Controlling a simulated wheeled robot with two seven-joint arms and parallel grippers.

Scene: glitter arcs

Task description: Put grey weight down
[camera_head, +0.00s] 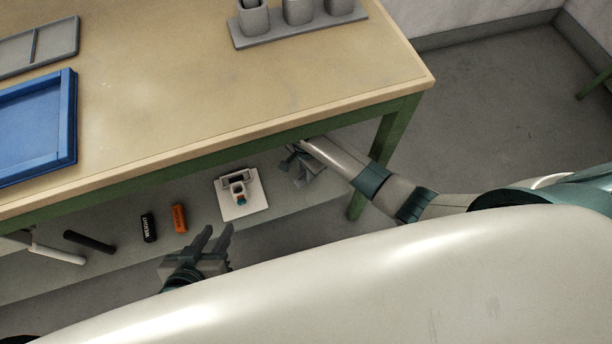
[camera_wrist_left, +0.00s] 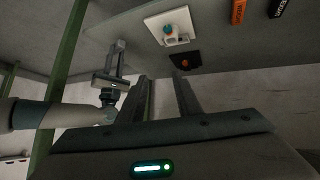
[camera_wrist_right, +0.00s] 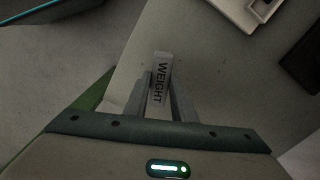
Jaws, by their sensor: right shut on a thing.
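The grey weight (camera_wrist_right: 160,80), a light grey block with the dark word "WEIGHT" on it, is between the fingers of my right gripper (camera_wrist_right: 160,98) in the right wrist view. The right gripper is shut on it. In the head view the right gripper (camera_head: 300,166) is below the table's front edge, over the lower shelf (camera_head: 290,205), right of a white plate. I cannot tell whether the weight touches the shelf. My left gripper (camera_head: 218,230) is open and empty, in front of the shelf; its parted fingers also show in the left wrist view (camera_wrist_left: 161,85).
The white plate (camera_head: 232,212) on the shelf carries a small device. Left of it lie an orange block (camera_head: 179,218), a black block (camera_head: 149,228) and a dark rod (camera_head: 89,242). The tabletop edge (camera_head: 270,130) overhangs the shelf. A green table leg (camera_head: 384,150) stands at right.

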